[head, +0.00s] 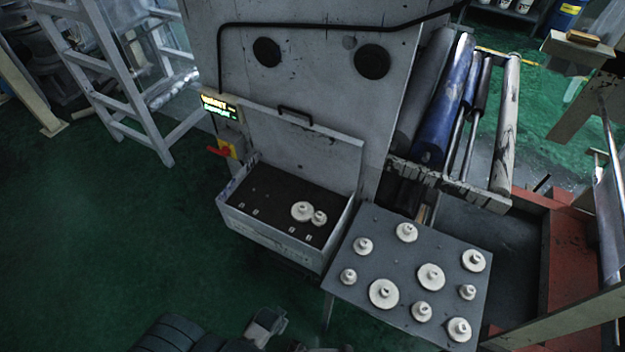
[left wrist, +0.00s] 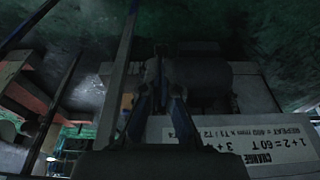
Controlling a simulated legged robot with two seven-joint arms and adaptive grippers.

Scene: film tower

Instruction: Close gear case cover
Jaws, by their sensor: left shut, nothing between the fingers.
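The gear case (head: 270,232) is a light grey open box fixed to the machine's front. Its cover (head: 305,148) stands raised at the back, leaning against the machine, with a dark handle (head: 295,113) near its top edge. Two white gears (head: 302,211) sit inside on the dark floor. My left gripper (left wrist: 160,70) is shut and empty in the left wrist view. A pale panel with printed text (left wrist: 240,142) lies close by it there. In the head view part of my left arm shows at the bottom edge, in front of and below the case. My right gripper is not in view.
A grey table (head: 375,230) with several white gears stands right of the case. A red-and-yellow switch (head: 222,149) and a lit display (head: 219,107) are at the case's left. Rollers (head: 445,105) are at the right.

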